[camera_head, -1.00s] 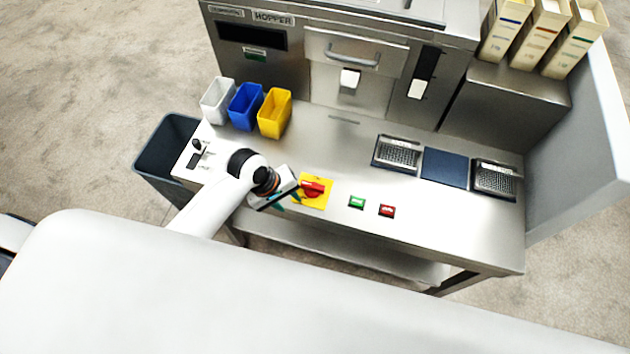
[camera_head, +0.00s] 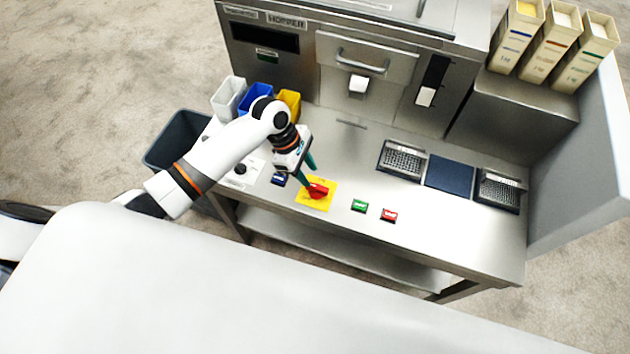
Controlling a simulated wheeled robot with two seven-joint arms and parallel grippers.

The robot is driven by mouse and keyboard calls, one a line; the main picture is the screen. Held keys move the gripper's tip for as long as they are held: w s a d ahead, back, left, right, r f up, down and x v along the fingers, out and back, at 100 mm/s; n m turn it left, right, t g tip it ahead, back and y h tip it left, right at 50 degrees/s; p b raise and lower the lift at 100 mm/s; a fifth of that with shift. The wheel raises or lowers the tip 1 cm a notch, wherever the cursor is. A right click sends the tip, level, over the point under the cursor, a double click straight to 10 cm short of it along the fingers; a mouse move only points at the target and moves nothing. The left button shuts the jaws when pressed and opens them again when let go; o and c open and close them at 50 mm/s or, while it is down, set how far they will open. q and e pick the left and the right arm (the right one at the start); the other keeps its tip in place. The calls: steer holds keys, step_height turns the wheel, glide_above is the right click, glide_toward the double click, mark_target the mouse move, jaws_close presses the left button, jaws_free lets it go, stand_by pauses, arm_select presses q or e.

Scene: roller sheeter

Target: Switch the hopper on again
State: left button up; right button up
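The machine labelled HOPPER (camera_head: 286,20) stands at the back, with a dark display and a handled drawer. On the worktop's front edge is a red rotary switch (camera_head: 318,191) on a yellow plate (camera_head: 322,203). My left gripper (camera_head: 310,178) comes down from above and behind the switch. Its two teal fingers are apart, with the tips close to the red knob; I cannot tell whether they touch it. A green button (camera_head: 359,205) and a red button (camera_head: 389,215) sit right of the switch. A blue button (camera_head: 278,179) sits to its left. My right gripper is not in view.
A white bin (camera_head: 228,97), a blue bin (camera_head: 254,97) and a yellow bin (camera_head: 290,101) stand behind my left arm. A black knob (camera_head: 240,169) is at the left end. Two keypad-like trays flank a dark blue pad (camera_head: 450,174). The worktop's middle is clear.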

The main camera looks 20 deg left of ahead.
mark_target(317, 186)
arm_select(q)
steer(key=x, duration=0.5)
steer(key=shift+d+f, duration=0.15)
steer(key=shift+f, duration=0.2)
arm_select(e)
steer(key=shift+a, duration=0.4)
arm_select(q)
jaws_close()
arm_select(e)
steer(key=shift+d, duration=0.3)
